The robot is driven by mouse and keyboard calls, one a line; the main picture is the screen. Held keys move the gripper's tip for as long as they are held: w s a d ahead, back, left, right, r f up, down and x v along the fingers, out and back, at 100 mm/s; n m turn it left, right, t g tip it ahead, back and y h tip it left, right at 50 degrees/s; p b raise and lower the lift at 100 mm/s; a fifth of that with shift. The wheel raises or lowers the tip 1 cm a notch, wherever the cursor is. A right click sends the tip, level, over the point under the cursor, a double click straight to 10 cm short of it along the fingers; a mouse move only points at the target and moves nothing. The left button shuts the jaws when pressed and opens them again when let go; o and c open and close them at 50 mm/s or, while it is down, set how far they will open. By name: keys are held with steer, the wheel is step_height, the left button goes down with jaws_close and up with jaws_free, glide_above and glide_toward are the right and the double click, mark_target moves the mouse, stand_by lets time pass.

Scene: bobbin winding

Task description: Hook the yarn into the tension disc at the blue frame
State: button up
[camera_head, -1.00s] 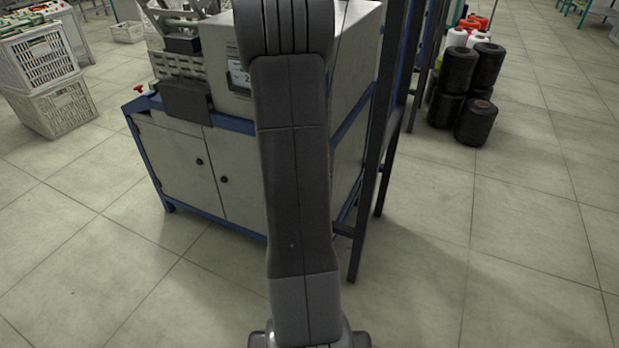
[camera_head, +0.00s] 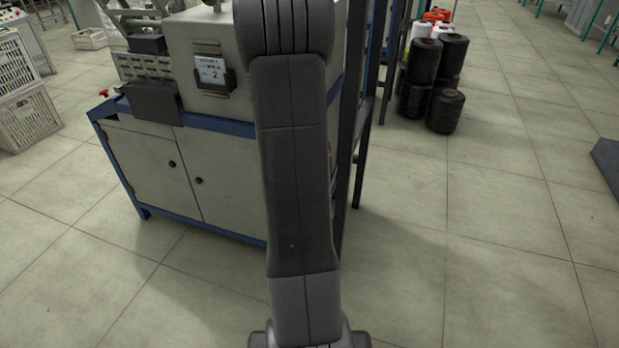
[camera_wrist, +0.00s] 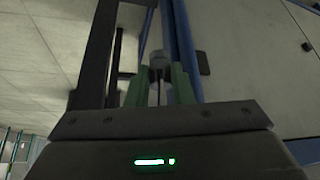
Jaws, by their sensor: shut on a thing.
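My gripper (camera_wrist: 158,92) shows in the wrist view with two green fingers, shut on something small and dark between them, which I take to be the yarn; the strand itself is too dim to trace. A grey rounded piece (camera_wrist: 159,61) shows at the fingertips; I cannot tell what it is. A blue post (camera_wrist: 186,45) rises just beyond the fingers, beside a dark upright (camera_wrist: 95,55). In the head view my arm hides the gripper and part of the blue frame (camera_head: 222,125) around the machine's cabinet. I cannot make out the tension disc.
A dark post (camera_head: 363,135) stands right of my arm. Black cones (camera_head: 445,110) stand behind it. White crates (camera_head: 30,118) are far left.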

step_height(320, 180, up, 44)
steer(key=f+p, duration=0.1)
steer(key=p, duration=4.2)
steer(key=s+a+r+n+y, duration=0.1)
steer(key=s+a+r+n, duration=0.1)
steer(key=a+r, duration=0.6)
steer(key=s+a+r+n+y, duration=0.1)
steer(key=s+a+r+n, duration=0.2)
steer(key=a+r, duration=0.5)
steer(key=a, duration=0.8)
steer(key=shift+s+a+r+g, duration=0.15)
steer(key=shift+s+a+g, duration=0.1)
steer(key=shift+s+g, duration=0.05)
